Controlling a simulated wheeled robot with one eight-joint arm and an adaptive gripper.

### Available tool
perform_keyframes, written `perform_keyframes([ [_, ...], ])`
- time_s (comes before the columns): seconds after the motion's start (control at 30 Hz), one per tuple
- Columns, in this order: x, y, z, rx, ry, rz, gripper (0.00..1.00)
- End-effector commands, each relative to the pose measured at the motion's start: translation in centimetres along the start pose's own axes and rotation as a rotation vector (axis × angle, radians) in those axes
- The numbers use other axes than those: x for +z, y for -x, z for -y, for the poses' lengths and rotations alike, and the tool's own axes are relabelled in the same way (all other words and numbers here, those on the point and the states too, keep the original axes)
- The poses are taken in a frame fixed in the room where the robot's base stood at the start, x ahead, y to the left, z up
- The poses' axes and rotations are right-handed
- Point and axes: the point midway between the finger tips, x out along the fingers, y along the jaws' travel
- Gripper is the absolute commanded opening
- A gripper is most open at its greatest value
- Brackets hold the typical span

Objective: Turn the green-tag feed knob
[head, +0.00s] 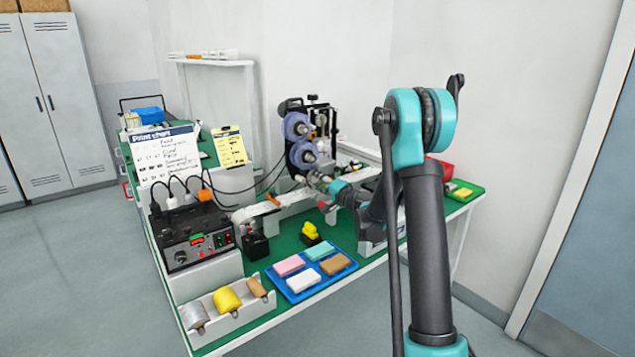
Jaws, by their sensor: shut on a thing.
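My gripper (318,181) reaches in from the right to the front of the coder, just right of and below its lower reel. It is shut on a small part there, which looks like a feed knob. The jaws and wrist hide most of that part, and I cannot make out a green tag. The coder (314,120) is a dark upright unit with two blue-violet reels, the upper (297,126) and the lower (303,154). It stands over a pale conveyor rail (266,207) on the green bench (262,262).
A control box (192,240) with cables stands at the left. In front are a rack (228,317) of rollers and a blue tray (335,285) of coloured blocks. Yellow pieces (310,231) sit behind the tray. A green tray (478,192) lies at the right end. My arm crosses the right side.

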Motion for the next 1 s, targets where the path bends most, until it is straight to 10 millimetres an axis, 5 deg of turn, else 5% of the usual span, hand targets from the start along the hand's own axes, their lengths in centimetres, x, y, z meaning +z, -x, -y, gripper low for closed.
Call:
perform_keyframes([
  [0.2,0.0,0.0,0.0,0.0,0.001,-0.001,0.57],
  [0.57,-0.1,0.5,0.0,0.0,0.001,-0.001,0.57],
  [1.0,-0.1,8.3,-0.1,0.001,0.001,-0.003,0.57],
])
